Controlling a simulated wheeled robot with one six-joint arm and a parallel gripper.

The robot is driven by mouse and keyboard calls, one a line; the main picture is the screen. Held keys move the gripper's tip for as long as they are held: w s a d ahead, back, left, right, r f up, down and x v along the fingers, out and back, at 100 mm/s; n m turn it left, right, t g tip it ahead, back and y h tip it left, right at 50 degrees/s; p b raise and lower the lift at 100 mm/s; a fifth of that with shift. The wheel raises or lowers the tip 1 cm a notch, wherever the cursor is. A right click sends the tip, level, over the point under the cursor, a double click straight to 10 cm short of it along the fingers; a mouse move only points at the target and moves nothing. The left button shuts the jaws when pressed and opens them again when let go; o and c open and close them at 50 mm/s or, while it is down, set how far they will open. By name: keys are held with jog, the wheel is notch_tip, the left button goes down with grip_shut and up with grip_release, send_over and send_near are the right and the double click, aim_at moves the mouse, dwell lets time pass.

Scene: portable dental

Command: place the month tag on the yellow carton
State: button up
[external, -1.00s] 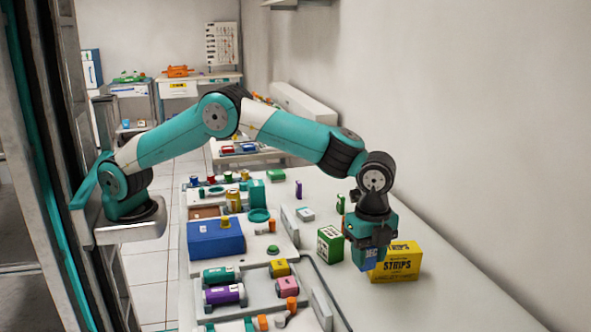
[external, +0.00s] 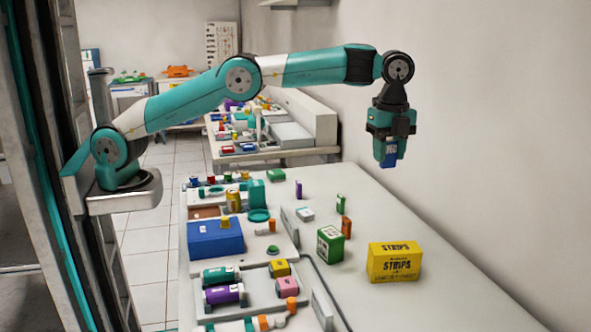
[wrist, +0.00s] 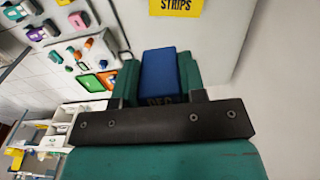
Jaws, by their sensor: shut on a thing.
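In the wrist view the blue tag (wrist: 158,72) sits between the fingers, with dark lettering partly hidden by the gripper's bar. The yellow carton (external: 394,263), marked STRIPS, stands on the table well below my gripper. It also shows in the wrist view (wrist: 176,7), cut off at the top edge. Its visible top is bare.
A green box (external: 331,246) stands left of the carton, with small orange and green boxes behind it. A blue box (external: 215,240) and trays of bottles fill the table's left side. The table right of and behind the carton is clear, up to the wall.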

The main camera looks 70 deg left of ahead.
notch_tip(320, 180, down, 20)
jog(key=shift+a+r+p, duration=0.15)
jog(key=shift+p, duration=0.55)
jog(key=o, duration=1)
